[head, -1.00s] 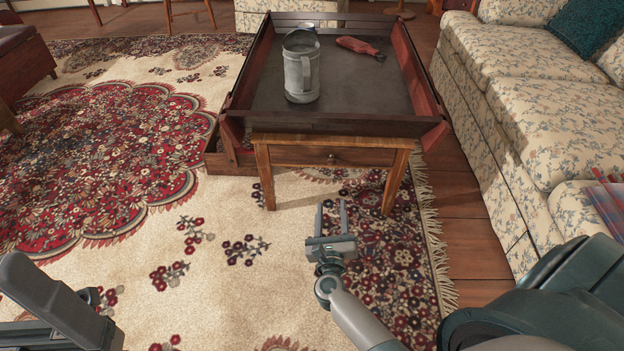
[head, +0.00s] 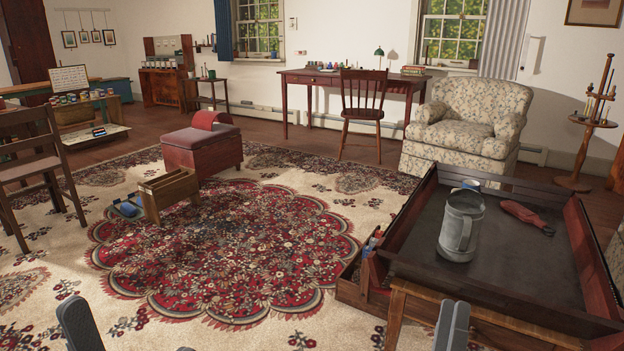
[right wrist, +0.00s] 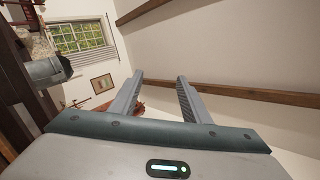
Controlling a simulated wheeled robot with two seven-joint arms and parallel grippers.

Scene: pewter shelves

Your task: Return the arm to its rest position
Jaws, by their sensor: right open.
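My right gripper (head: 452,325) shows at the bottom edge of the head view as upright grey fingers, in front of the near left part of the wooden tray table. In the right wrist view the right gripper (right wrist: 160,80) has its two fingers apart with nothing between them, and they point up towards the ceiling beams. A grey part of my left arm (head: 80,325) shows at the bottom left of the head view. Whether the left gripper is open or shut cannot be seen.
The tray table (head: 480,300) stands at the right. A grey metal pitcher (head: 457,225) and a red pouch-like thing (head: 525,213) are in its tray. A floral armchair (head: 465,125) stands behind it. The patterned rug (head: 220,250) has open floor to the left.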

